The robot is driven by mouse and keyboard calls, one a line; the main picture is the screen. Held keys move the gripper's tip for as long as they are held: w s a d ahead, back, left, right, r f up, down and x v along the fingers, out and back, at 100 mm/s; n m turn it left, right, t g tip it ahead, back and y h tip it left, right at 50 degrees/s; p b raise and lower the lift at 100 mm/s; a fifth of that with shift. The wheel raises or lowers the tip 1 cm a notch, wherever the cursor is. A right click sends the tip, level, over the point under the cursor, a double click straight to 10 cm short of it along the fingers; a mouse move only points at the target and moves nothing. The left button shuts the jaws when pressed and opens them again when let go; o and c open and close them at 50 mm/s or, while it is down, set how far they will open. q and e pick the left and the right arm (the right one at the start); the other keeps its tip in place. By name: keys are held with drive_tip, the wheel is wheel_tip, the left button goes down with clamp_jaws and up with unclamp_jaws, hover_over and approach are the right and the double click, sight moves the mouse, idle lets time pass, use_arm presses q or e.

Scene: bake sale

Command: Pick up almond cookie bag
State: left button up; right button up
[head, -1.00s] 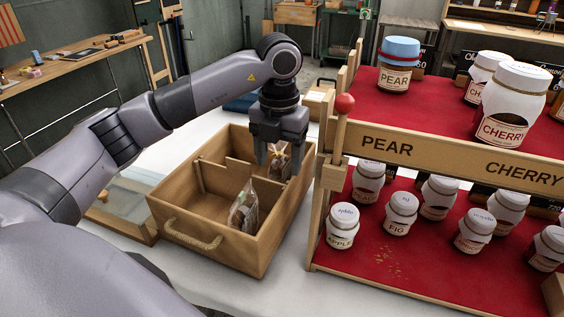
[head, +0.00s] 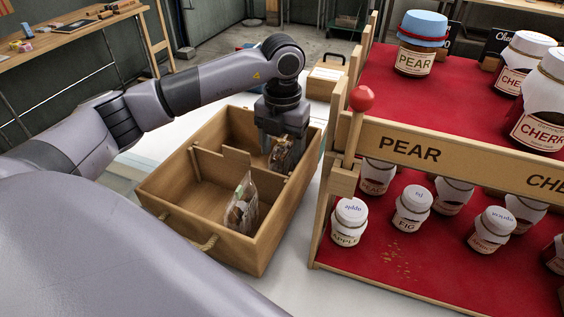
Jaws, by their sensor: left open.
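A wooden crate (head: 185,225) with dividers and rope handles stands on the white table. One clear bag of brown cookies (head: 242,207) stands in its near right compartment. A second cookie bag (head: 284,155) is in the far right part, directly below my left gripper (head: 283,150). My left gripper points down into the crate, open, with its fingers at the upper part of that far bag. The fingers partly hide the bag, and I cannot tell whether they touch it. I cannot read which bag is almond. My right gripper is not in view.
A red-lined wooden jar stand (head: 400,150) with a red knob (head: 361,98) rises close to the crate's right side. Jars such as apple (head: 348,222), fig (head: 412,209) and pear (head: 418,45) stand on it. A small wooden box (head: 325,82) is behind the crate.

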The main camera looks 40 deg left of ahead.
use_arm(q)
drive_tip(key=shift+f, duration=0.6)
drive_tip(key=c, duration=0.8)
drive_tip(key=shift+o, duration=0.2)
drive_tip(key=shift+r, duration=0.15)
